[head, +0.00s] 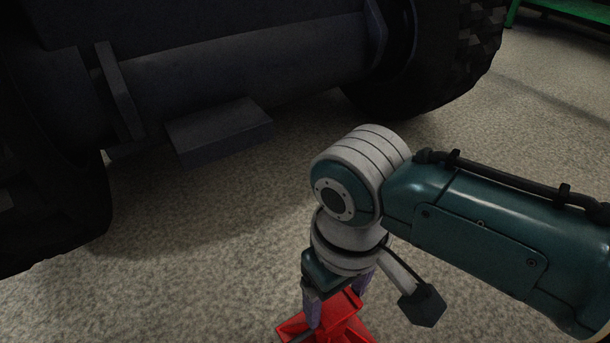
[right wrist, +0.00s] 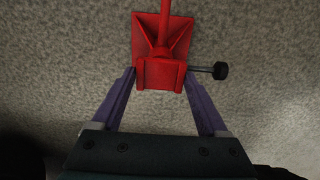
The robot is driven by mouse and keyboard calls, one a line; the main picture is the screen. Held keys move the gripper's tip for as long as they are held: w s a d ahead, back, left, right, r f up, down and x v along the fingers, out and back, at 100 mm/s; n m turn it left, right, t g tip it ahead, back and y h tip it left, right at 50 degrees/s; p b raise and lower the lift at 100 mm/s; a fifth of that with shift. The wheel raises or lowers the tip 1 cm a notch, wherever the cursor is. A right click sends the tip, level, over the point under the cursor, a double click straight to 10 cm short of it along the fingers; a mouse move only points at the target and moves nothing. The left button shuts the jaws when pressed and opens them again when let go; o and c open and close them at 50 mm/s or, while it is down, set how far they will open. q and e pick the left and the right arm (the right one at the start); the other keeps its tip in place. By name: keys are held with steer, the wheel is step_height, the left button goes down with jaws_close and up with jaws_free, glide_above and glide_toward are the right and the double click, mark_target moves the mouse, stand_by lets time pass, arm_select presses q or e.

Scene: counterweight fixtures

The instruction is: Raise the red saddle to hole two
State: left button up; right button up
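The red stand (head: 338,328) is at the bottom edge of the head view, partly hidden by my right gripper and cut off by the frame. The right wrist view shows its flared red plate with ribs (right wrist: 150,28), a thin red post and a boxy red end. A pin with a black knob (right wrist: 220,71) sticks out to the right. My right gripper (head: 338,305) points down with its two purple fingers (right wrist: 160,78) spread, one on each side of the boxy end. Whether they press on it is unclear. Hole numbers cannot be read. My left gripper is not in view.
A large dark vehicle axle (head: 250,60) with chunky tyres (head: 450,50) fills the upper part of the head view. A dark block (head: 220,132) juts from under it. Speckled floor (head: 180,270) is clear at lower left. A green frame (head: 570,10) stands at far upper right.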

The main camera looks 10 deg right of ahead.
jaws_close()
stand_by(0.4)
step_height(320, 180, up, 4)
steer(key=p, duration=0.5)
steer(key=shift+f, duration=0.25)
steer(key=shift+o, duration=2.2)
jaws_free()
step_height(320, 180, up, 10)
steer(key=p, duration=0.8)
steer(key=shift+p, duration=0.35)
